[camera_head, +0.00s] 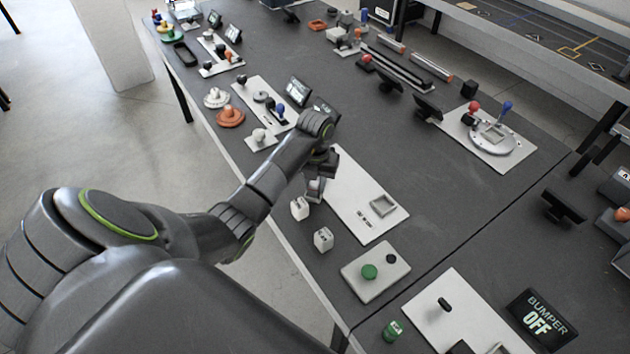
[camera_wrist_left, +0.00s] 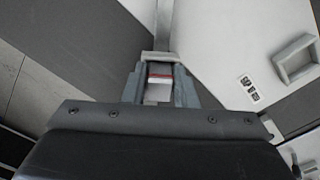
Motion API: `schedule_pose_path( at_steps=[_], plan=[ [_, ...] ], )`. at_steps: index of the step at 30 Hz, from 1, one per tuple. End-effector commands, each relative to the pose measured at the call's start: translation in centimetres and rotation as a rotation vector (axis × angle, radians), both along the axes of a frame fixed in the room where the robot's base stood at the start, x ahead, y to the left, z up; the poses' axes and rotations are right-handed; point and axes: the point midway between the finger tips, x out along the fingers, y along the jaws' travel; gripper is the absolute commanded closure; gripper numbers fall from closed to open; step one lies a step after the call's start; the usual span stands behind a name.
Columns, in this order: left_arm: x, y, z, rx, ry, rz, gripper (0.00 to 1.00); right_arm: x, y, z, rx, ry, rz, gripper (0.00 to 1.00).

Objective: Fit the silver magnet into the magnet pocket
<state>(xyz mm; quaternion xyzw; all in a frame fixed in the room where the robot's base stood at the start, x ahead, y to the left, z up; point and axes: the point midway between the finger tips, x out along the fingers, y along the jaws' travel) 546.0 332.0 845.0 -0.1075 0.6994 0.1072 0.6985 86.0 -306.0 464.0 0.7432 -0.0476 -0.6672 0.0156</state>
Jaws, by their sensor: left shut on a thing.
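My left gripper (camera_head: 315,188) is over the left edge of a white panel (camera_head: 350,195). In the left wrist view the gripper (camera_wrist_left: 160,80) is shut on a small pale block with a red band, which looks like the silver magnet (camera_wrist_left: 159,85). The fingers cover its sides; the arm hides part of it in the head view. A raised grey square frame (camera_head: 373,208), which looks like the magnet pocket, is on the panel to the right of the gripper. It also shows at upper right in the left wrist view (camera_wrist_left: 283,73). The right gripper is not in view.
Two white blocks (camera_head: 299,209) (camera_head: 323,240) stand left of the panel near the table edge. Small dark markings (camera_head: 364,222) lie beside the frame. A grey plate with a green button (camera_head: 369,271) is in front. The dark table right of the panel is clear.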

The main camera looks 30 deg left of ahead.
Motion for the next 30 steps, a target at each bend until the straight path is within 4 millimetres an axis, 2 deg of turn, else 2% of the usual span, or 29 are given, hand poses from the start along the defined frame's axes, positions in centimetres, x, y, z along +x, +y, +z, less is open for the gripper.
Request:
schedule_pose_path(
  at_steps=[5,6,11,19,23,26,30],
  plan=[
    [0.0,0.0,-0.4,0.000,-0.001,0.000,1.00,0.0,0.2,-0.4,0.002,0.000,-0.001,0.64],
    [0.0,0.0,-0.3,0.000,-0.001,0.000,0.72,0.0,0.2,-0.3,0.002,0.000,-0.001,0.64],
    [0.0,0.0,-0.3,0.001,0.000,0.001,0.53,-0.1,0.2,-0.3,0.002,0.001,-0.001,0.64],
    [0.0,0.0,-0.2,0.000,0.000,0.001,0.53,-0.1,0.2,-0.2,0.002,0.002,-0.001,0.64],
    [0.1,0.1,0.5,0.001,-0.004,0.000,0.53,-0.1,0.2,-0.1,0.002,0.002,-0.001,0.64],
    [0.1,0.1,2.0,0.003,-0.006,0.000,0.53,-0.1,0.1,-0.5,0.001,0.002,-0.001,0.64],
    [0.1,0.1,5.2,0.003,-0.007,-0.002,0.53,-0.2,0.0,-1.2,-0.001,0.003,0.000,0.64]
  ],
)
